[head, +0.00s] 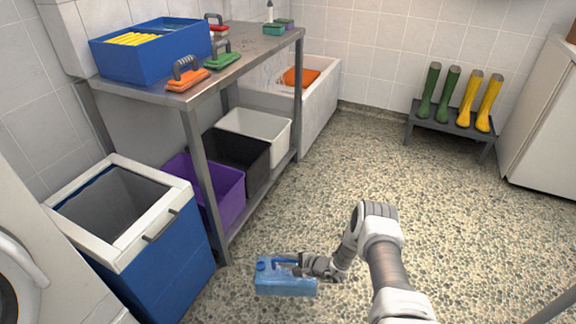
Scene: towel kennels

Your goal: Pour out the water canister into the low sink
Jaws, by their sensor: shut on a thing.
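The water canister (285,286) is a translucent blue jug with a darker blue cap at its left end. It shows low in the head view, to the right of the blue bin. My gripper (299,268) is shut on the canister's handle at its top. I cannot tell whether the canister touches the floor. The low sink (320,105) is the white basin at the back, past the far end of the metal table. An orange thing (301,77) shows at the sink.
A metal table (250,62) holds a blue crate (155,65) and scrub brushes. Purple (222,190), black (255,163) and white (276,128) tubs sit under it. A blue bin (170,255) stands at left. Boots stand on a rack (450,128) at the back right. The middle floor is clear.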

